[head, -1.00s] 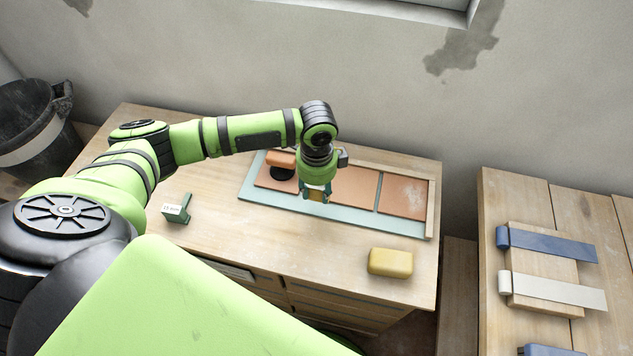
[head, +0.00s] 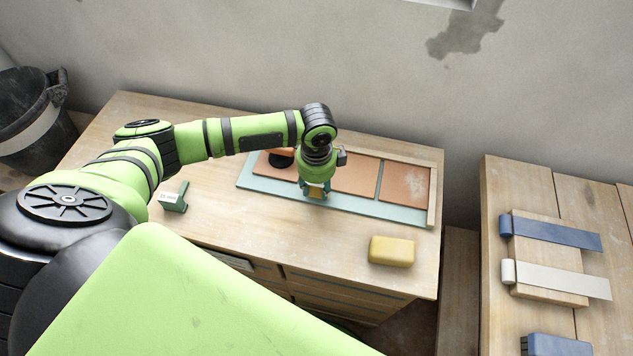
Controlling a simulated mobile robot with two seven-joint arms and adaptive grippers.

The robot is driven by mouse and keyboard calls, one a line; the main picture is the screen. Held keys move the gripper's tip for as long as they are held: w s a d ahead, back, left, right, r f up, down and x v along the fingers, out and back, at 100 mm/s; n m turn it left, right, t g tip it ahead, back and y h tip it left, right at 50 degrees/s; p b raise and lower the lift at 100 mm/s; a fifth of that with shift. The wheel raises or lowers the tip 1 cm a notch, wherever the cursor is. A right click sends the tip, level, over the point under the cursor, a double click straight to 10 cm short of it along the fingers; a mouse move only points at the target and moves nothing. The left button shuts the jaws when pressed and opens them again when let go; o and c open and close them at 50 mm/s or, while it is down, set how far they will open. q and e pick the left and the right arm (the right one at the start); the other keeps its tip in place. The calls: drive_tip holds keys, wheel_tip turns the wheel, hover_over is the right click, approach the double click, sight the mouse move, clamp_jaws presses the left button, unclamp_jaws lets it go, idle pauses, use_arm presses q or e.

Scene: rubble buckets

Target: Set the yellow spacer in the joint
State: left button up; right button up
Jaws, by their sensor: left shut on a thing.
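My left gripper (head: 316,192) points down over the tiled board, near the front edge of the tiles. Its teal fingers are shut on a small yellow piece, which looks like the yellow spacer (head: 316,191). The orange tiles (head: 355,179) lie in a row on a pale teal board (head: 390,211). A dark joint (head: 379,181) shows between the two right-hand tiles. The joint nearest my left gripper is hidden by the hand, so I cannot tell whether the spacer touches it. My right gripper is not in view.
A yellow sponge-like block (head: 391,251) lies in front of the board. A small green labelled block (head: 174,197) stands at left. An orange-handled black tool (head: 281,158) sits on the left tile. A second table (head: 500,318) with blue and white strips is at right.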

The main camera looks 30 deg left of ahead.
use_arm(q)
drive_tip(key=shift+f, duration=0.6)
drive_tip(key=o, duration=1.2)
wheel_tip(320, 180, up, 12)
drive_tip(key=shift+r, duration=0.1)
drive_tip(key=shift+s, duration=0.1)
